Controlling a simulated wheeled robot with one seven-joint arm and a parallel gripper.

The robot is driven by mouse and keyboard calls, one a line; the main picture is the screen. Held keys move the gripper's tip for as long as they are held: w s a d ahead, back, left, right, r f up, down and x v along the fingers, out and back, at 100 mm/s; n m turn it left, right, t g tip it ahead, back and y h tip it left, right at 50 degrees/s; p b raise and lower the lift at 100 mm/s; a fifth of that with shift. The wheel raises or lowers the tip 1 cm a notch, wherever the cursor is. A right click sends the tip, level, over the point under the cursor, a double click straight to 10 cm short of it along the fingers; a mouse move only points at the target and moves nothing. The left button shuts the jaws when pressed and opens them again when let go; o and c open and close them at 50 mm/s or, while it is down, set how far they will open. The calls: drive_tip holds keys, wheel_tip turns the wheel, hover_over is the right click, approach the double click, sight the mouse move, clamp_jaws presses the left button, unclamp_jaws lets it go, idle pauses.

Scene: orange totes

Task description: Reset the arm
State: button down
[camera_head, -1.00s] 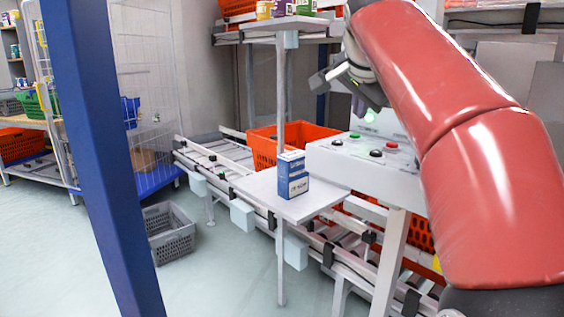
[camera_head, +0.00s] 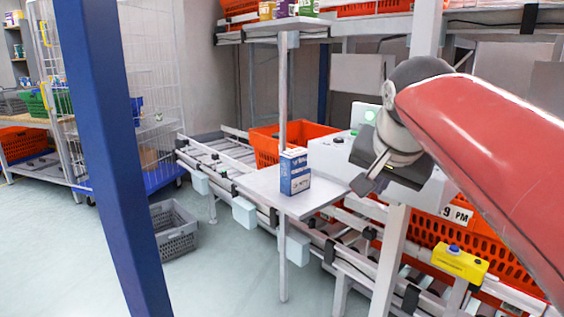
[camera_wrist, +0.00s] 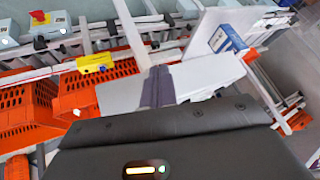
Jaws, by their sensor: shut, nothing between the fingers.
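My red arm (camera_head: 490,135) reaches in from the right in the head view. My gripper (camera_head: 364,188) points down and to the left, in front of the white control box. It is shut with nothing between its fingers. In the wrist view the dark closed fingers of my gripper (camera_wrist: 158,86) show against a pale surface. A blue and white box (camera_head: 295,172) stands upright on the small white shelf (camera_head: 265,190), left of my gripper and apart from it. The box also shows in the wrist view (camera_wrist: 227,40).
An orange tote (camera_head: 265,148) sits on the roller conveyor behind the shelf. A yellow device (camera_head: 460,263) is fixed at the lower right. A blue post (camera_head: 105,150) crosses the left side. A grey crate (camera_head: 173,230) is on the floor. Open floor lies at lower left.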

drive_tip(key=s+f+n+g, duration=0.1)
drive_tip(key=s+f+n, duration=0.2)
drive_tip(key=s+f, duration=0.5)
drive_tip(key=s+f+n+g, duration=0.1)
drive_tip(key=s+f+n, duration=0.2)
drive_tip(key=s+f, duration=0.6)
wheel_tip(320, 180, down, 6)
drive_tip(key=shift+s+a+r+y, duration=0.15)
drive_tip(key=shift+s+a+y, duration=0.05)
drive_tip(key=shift+a+y, duration=0.2)
